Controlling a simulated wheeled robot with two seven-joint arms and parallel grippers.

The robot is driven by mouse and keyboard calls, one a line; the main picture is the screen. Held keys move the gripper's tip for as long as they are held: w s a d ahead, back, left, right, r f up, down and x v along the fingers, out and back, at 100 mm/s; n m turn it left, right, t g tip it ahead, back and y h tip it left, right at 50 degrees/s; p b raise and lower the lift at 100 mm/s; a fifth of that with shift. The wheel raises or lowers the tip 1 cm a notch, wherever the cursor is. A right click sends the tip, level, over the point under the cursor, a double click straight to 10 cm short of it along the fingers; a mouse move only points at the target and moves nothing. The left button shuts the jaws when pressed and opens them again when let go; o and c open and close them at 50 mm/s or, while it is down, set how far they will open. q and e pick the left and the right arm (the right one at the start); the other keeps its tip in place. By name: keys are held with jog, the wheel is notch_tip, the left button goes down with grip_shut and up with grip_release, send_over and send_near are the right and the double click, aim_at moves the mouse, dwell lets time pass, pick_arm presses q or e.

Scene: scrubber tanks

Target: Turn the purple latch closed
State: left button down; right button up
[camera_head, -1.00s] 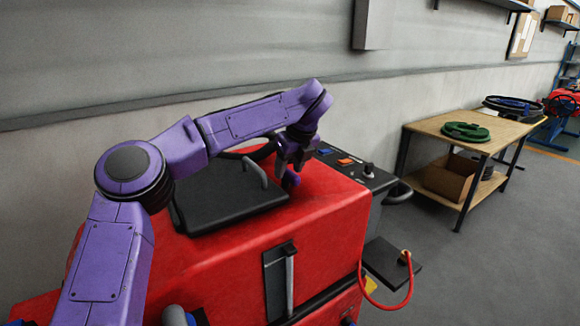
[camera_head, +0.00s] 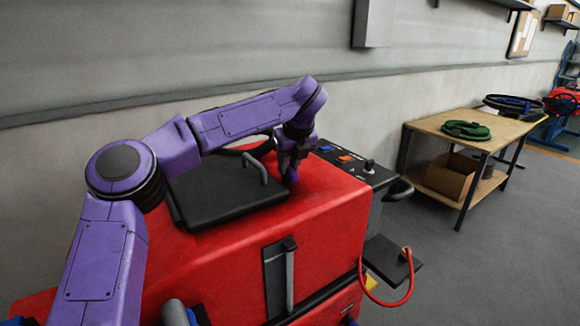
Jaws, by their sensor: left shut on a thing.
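A red scrubber machine (camera_head: 320,205) fills the lower middle, with a black tank lid (camera_head: 222,190) on its top. The lid lies flat and has a grey bar handle (camera_head: 256,168). My left gripper (camera_head: 290,172) points down at the lid's right edge. It is shut on the purple latch (camera_head: 292,177), of which only a small part shows below the fingers. The fingers hide most of the latch, so its exact angle cannot be told. My right gripper is not in view.
A control panel (camera_head: 345,160) with blue and orange switches and a knob is just right of the gripper. A red hose (camera_head: 385,303) hangs at the machine's right side. A wooden table (camera_head: 440,128) with a green coil (camera_head: 466,130) stands further right. Open floor lies between.

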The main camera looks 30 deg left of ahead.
pick_arm(q)
jog(key=m, duration=0.1)
jog(key=m+b, duration=0.1)
jog(key=shift+s+a+f+m+t+h, duration=0.1)
jog(key=shift+s+m+t+h, duration=0.1)
jog(key=shift+m+t+h, duration=0.15)
jog(key=shift+a+m+t, duration=0.1)
jog(key=shift+m+t, duration=0.15)
jog(key=shift+m, duration=0.5)
jog(key=shift+s+a+m+h, duration=0.15)
jog(key=shift+m+h, duration=0.3)
jog(key=shift+m, duration=0.55)
jog(key=shift+a+m+t+h, duration=0.15)
jog(key=shift+m+t+h, duration=0.2)
jog(key=shift+m, duration=0.55)
jog(key=shift+s+a+r+m+h+p, duration=0.15)
jog(key=shift+m+h+p, duration=0.3)
jog(key=shift+m, duration=0.45)
jog(key=m+p, duration=0.2)
jog(key=shift+a+r+m+h, duration=0.2)
jog(key=shift+m+h, duration=0.1)
jog(key=shift+h, duration=0.1)
jog(key=shift+a+m+h+p, duration=0.15)
jog(key=shift+m+h+p, duration=0.25)
jog(key=shift+m+p, duration=0.65)
jog(key=shift+a+f+m+h+p, duration=0.2)
jog(key=shift+m+h+p, duration=0.2)
jog(key=shift+m+p, duration=0.5)
jog(key=shift+d, duration=0.1)
